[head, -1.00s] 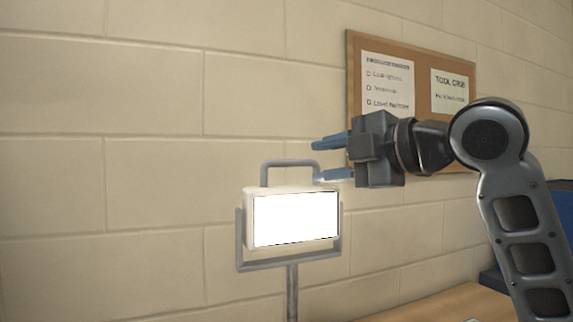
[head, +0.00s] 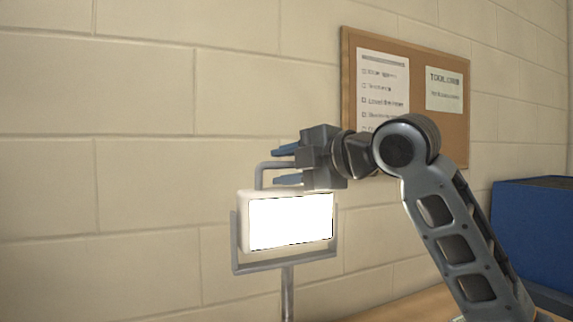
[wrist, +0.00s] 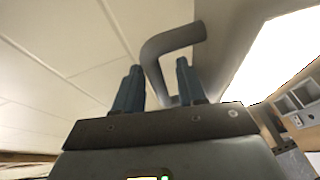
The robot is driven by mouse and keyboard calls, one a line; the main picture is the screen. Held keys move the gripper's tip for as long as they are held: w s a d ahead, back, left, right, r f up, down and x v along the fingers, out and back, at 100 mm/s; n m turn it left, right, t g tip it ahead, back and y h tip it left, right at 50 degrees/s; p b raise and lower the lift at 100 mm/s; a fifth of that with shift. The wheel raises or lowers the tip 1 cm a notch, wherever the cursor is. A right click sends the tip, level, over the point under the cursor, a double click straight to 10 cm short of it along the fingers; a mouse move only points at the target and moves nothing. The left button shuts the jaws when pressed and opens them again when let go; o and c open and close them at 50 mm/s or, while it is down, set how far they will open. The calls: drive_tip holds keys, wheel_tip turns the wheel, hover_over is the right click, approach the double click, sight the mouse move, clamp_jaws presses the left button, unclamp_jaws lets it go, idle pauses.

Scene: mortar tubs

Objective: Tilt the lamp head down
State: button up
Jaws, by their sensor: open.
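The lamp head (head: 290,222) is a white box with a bright lit face, held in a grey U-shaped bracket (head: 234,245) on a post. A grey bent-tube handle (head: 259,177) rises from its top. It also shows in the wrist view (wrist: 172,42), crossing between the two fingers. My gripper (head: 275,166) is open at the top of the handle, one blue finger above the top bar and one below it. In the wrist view, my gripper (wrist: 158,75) has a gap around the tube. Whether either finger touches it I cannot tell.
A cork board (head: 402,50) with paper sheets hangs on the pale block wall behind my arm. A blue container (head: 535,235) stands at the right. A wooden surface (head: 400,305) lies low in front of the wall. The space left of the lamp is clear.

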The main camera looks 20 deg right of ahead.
clamp_jaws()
drive_tip(key=shift+f, duration=0.1)
idle(0.6)
